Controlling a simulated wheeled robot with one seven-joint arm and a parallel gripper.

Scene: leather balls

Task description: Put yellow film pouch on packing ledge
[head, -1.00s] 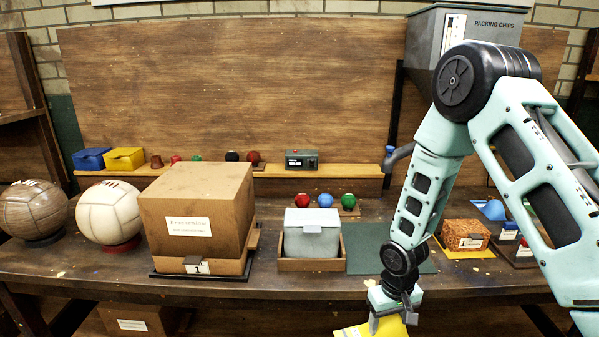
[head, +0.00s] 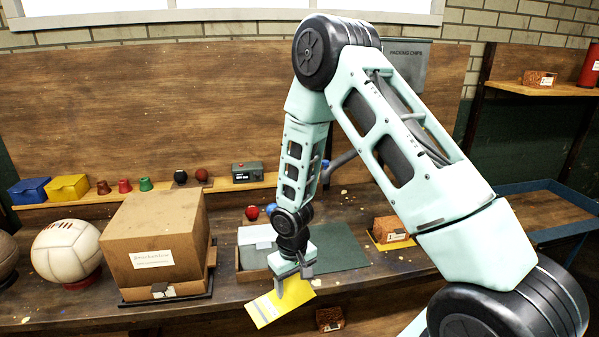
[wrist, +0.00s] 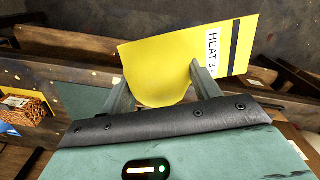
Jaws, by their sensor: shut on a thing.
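The yellow film pouch (head: 267,312) is held by my gripper (head: 293,283) in front of the workbench's front edge, left of the picture's middle. It hangs tilted, its lower end toward the lower left. In the wrist view the yellow pouch (wrist: 160,62) lies between the fingers, with a black stripe and a white label reading "HEAT 3 S". A narrow wooden ledge (head: 225,190) runs along the back of the bench, below the backboard. It bears no readable name, so I cannot tell for certain that it is the packing ledge. My arm hides part of its right side.
On the ledge stand a blue box (head: 29,190), a yellow box (head: 68,188), small coloured items and a dark device (head: 247,173). A large cardboard box (head: 155,243), a pale ball (head: 66,251) and a grey pouch (head: 256,243) occupy the bench. A green mat (head: 335,245) looks largely bare.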

